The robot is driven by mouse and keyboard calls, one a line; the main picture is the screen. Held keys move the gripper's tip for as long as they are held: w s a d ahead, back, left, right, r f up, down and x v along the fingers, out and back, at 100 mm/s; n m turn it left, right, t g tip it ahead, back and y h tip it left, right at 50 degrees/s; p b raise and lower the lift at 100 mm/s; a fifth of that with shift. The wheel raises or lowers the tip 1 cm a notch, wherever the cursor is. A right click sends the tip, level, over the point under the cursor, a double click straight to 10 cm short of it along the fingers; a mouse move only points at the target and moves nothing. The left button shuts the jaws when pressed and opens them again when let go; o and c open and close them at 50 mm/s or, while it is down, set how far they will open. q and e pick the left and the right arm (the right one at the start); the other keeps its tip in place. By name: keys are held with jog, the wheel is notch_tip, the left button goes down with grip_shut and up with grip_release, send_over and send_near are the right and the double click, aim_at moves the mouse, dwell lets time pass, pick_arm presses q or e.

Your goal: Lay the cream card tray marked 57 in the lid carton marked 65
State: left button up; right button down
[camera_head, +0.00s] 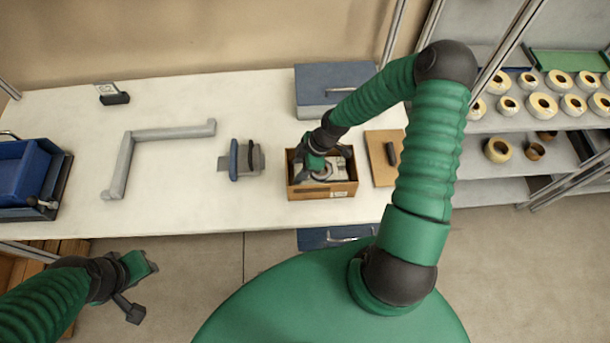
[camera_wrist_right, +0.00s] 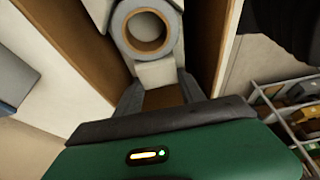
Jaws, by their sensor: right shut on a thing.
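The brown open carton (camera_head: 308,193) stands on the white table with a white label on its front; its number is too small to read. My right gripper (camera_head: 319,168) reaches down into it and is shut on a pale card tray (camera_head: 338,170). In the right wrist view the pale tray (camera_wrist_right: 157,73) carries a grey-rimmed tape reel (camera_wrist_right: 123,32) and lies between the carton's brown walls (camera_wrist_right: 75,40). Whether the tray touches the carton floor I cannot tell, and no 57 shows. My left gripper (camera_head: 145,285) is open and empty, off the table's front edge.
A grey box (camera_head: 315,85) stands behind the carton, and a brown board with a dark handle (camera_head: 382,170) lies to its right. A tape dispenser (camera_head: 238,160) and a grey angled bar (camera_head: 160,135) lie left. Shelves of reels (camera_head: 540,105) are at right.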

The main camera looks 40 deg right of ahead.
notch_tip(320, 180, down, 4)
jog(key=shift+f+p, duration=0.15)
jog(key=shift+p, duration=0.2)
jog(key=shift+d+f, duration=0.1)
jog(key=shift+f, duration=0.15)
jog(key=c, duration=0.7)
grip_release()
